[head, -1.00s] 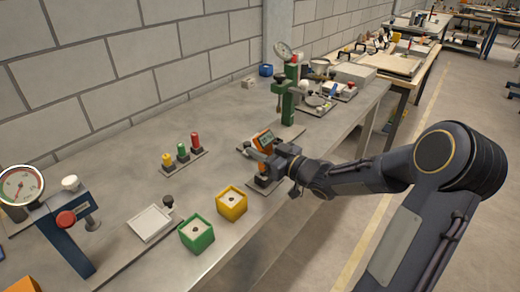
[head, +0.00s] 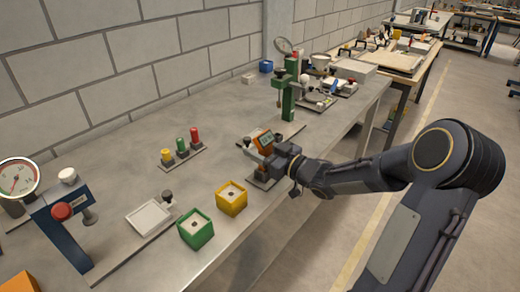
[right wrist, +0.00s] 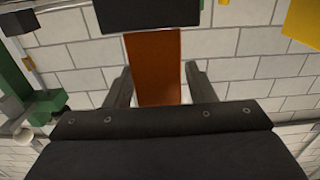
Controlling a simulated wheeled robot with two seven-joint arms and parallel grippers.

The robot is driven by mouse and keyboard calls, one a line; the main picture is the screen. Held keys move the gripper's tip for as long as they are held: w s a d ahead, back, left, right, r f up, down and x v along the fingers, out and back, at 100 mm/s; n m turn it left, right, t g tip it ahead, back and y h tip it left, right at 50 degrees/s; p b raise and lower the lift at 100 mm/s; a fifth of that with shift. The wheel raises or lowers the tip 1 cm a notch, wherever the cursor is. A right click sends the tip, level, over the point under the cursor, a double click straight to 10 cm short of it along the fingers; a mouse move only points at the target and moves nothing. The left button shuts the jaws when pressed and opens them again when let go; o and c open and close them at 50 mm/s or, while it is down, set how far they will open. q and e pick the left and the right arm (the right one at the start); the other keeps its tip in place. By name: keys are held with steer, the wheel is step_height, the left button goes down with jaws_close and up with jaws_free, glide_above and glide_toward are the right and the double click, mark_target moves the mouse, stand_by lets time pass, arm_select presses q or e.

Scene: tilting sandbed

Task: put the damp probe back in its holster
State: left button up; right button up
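The damp probe's orange handle (right wrist: 155,70) stands between the two fingers of my right gripper (right wrist: 158,82) in the right wrist view. My left gripper is out of view.
A yellow box (head: 231,205) and a green box (head: 195,236) stand left of the gripper near the table's front edge. A green stand (head: 290,98) rises behind. Small coloured pegs (head: 181,149) sit on a strip.

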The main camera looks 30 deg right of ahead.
steer(key=shift+o, duration=0.4)
steer(key=shift+s+d, duration=0.1)
steer(key=shift+s+d, duration=0.15)
steer(key=shift+s, duration=0.15)
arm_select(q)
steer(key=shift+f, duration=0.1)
arm_select(e)
steer(key=v, duration=0.7)
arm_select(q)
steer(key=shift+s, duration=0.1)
